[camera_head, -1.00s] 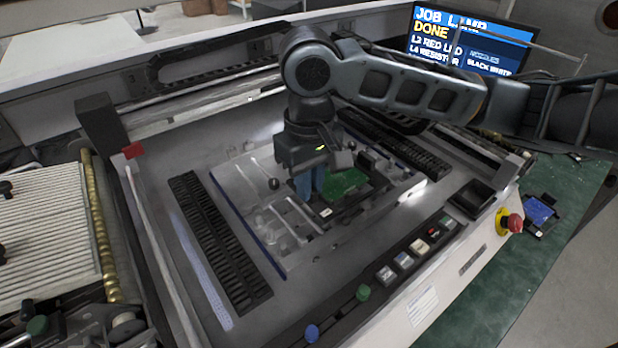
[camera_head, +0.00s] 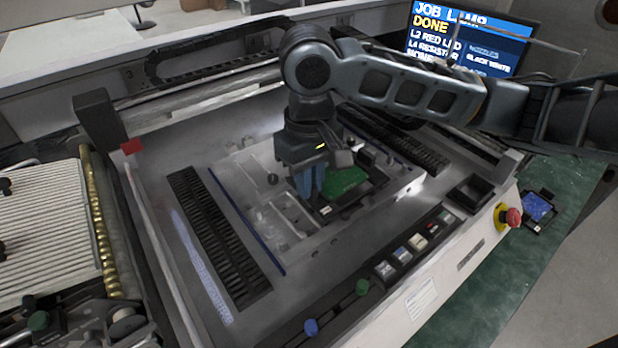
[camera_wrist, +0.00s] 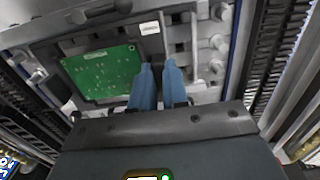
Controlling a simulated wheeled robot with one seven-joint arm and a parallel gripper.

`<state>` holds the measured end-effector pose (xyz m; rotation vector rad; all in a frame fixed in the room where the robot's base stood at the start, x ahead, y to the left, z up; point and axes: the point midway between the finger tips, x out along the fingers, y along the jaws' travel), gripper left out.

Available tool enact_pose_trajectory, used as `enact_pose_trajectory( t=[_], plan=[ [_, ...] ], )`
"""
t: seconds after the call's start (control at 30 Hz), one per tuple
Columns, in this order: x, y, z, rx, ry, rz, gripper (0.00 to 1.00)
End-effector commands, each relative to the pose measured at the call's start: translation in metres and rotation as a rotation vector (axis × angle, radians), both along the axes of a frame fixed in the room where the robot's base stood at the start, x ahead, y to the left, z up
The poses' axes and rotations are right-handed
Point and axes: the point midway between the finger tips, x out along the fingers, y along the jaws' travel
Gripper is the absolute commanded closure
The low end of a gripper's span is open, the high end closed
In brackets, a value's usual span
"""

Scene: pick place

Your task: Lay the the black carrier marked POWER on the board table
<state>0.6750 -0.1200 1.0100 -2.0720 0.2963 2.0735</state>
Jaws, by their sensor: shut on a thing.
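A black carrier (camera_head: 352,199) with a green board (camera_head: 344,182) in it sits low at the pale board table (camera_head: 268,228), on its right half. The green board and the dark carrier end (camera_wrist: 152,44) with a small white label also show in the wrist view; the lettering is too small to read. My gripper (camera_head: 311,194) points down at the carrier's left end. Its blue fingers, close together in the wrist view (camera_wrist: 158,70), are shut on that end. The fingertip contact and the carrier's underside are hidden, so I cannot tell whether it rests fully on the table.
Black slotted racks (camera_head: 218,238) flank the table on both sides. A front strip carries buttons and an empty black bin (camera_head: 470,194); a red stop button (camera_head: 513,217) is beside it. A black carrier with a blue board (camera_head: 538,207) lies on the green bench (camera_head: 480,285). A monitor reads DONE.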

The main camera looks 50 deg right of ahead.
Motion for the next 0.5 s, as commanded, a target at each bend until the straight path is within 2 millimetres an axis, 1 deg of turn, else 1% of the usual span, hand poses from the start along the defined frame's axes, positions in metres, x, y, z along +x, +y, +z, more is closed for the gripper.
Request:
enact_pose_trajectory(
  t=[0.5],
  plan=[
    [0.0, 0.0003, -0.0078, 0.001, 0.001, 0.0, 1.0]
  ],
)
